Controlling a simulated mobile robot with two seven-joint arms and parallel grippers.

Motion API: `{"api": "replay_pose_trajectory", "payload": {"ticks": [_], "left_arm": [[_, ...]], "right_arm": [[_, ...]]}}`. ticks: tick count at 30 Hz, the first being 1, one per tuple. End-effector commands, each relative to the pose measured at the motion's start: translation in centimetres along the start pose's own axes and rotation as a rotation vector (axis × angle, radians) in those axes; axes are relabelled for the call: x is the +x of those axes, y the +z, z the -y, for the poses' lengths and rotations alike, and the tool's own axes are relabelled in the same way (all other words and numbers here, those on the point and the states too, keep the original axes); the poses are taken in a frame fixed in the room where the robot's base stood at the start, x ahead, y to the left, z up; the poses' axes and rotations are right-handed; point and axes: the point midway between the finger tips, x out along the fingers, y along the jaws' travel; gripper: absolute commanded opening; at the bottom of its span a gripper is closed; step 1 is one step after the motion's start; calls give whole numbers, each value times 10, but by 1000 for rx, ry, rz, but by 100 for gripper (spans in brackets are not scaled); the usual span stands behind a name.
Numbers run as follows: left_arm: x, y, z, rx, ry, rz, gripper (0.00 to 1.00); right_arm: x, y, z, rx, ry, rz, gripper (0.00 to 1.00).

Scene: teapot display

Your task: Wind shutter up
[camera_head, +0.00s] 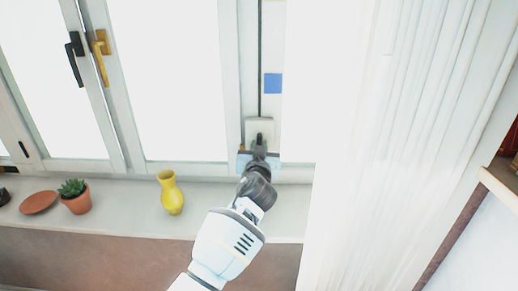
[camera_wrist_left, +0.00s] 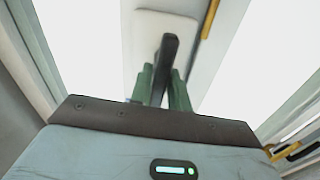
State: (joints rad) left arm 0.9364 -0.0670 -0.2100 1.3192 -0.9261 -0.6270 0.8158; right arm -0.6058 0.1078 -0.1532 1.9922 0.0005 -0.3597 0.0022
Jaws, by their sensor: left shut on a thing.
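A pale winder box (camera_head: 258,125) is on the narrow strip beside the window frame, with a thin dark strap (camera_head: 260,60) running up from it. My left gripper (camera_head: 260,148) is in front of the box, its fingers mostly hidden by its own wrist. My right gripper is not in view.
A yellow vase (camera_head: 171,194), a potted succulent (camera_head: 76,198) and a terracotta saucer (camera_head: 39,202) stand on the sill (camera_head: 125,205) to the left. A white curtain (camera_head: 370,150) hangs close on the right. A blue square (camera_head: 273,83) is above the box.

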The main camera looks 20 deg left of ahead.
Motion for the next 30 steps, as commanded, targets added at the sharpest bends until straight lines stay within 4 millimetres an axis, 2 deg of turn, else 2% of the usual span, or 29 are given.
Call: {"api": "replay_pose_trajectory", "payload": {"ticks": [17, 30], "left_arm": [[0, -2, -2, 552, -2, -2, 0], [0, -2, -2, 971, -4, -3, 0]], "right_arm": [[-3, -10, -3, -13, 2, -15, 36], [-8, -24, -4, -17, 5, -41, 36]]}}
